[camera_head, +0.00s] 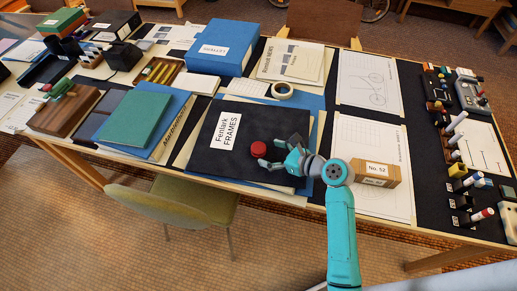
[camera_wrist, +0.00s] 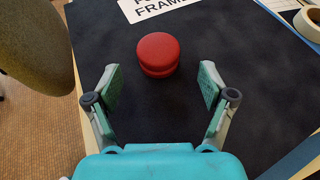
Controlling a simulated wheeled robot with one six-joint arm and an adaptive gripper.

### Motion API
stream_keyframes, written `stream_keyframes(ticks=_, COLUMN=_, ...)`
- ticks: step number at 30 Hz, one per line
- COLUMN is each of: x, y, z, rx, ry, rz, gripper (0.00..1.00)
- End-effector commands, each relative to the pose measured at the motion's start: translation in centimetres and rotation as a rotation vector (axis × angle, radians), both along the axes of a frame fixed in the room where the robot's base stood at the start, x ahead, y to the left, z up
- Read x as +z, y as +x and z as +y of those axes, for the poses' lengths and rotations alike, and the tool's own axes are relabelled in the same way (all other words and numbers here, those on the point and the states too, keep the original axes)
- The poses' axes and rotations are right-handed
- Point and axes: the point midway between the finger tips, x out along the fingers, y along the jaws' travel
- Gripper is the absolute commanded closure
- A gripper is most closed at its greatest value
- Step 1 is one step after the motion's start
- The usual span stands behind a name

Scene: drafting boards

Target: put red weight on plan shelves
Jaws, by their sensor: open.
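The red weight (camera_head: 258,148) is a small round piece lying on a dark folder (camera_head: 215,165) labelled "Fenlark FRAMES". In the wrist view the red weight (camera_wrist: 158,54) shows as two stacked rounded discs, ahead of and roughly centred between my fingers. My gripper (camera_head: 270,155) is open, low over the folder, just right of the weight. In the wrist view my gripper (camera_wrist: 159,82) has its fingers spread wide and empty, with the weight just beyond the tips. I cannot tell which thing in view is the plan shelves.
A wooden block (camera_head: 375,172) marked "No. 52" stands right of my gripper. A tape roll (camera_head: 282,91) and a blue box (camera_head: 222,47) lie behind the folder. Several pens and small holders line the right end. A chair (camera_head: 170,205) stands at the front edge.

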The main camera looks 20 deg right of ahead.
Motion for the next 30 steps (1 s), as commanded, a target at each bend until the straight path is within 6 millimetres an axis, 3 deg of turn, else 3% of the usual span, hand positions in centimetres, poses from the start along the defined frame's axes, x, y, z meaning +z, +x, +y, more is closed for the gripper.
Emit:
stream_keyframes(ticks=13, x=-1.4, y=3.8, z=2.7, rx=0.002, ry=-0.001, rz=0.001, gripper=0.18)
stream_keyframes(ticks=22, x=-1.6, y=4.2, z=2.9, rx=0.000, ry=-0.001, rz=0.000, gripper=0.18)
stream_keyframes(ticks=23, x=-1.6, y=4.2, z=2.9, rx=0.000, ry=-0.001, rz=0.000, gripper=0.20)
stream_keyframes(ticks=30, x=-1.6, y=4.2, z=2.9, rx=0.000, ry=-0.001, rz=0.000, gripper=0.80)
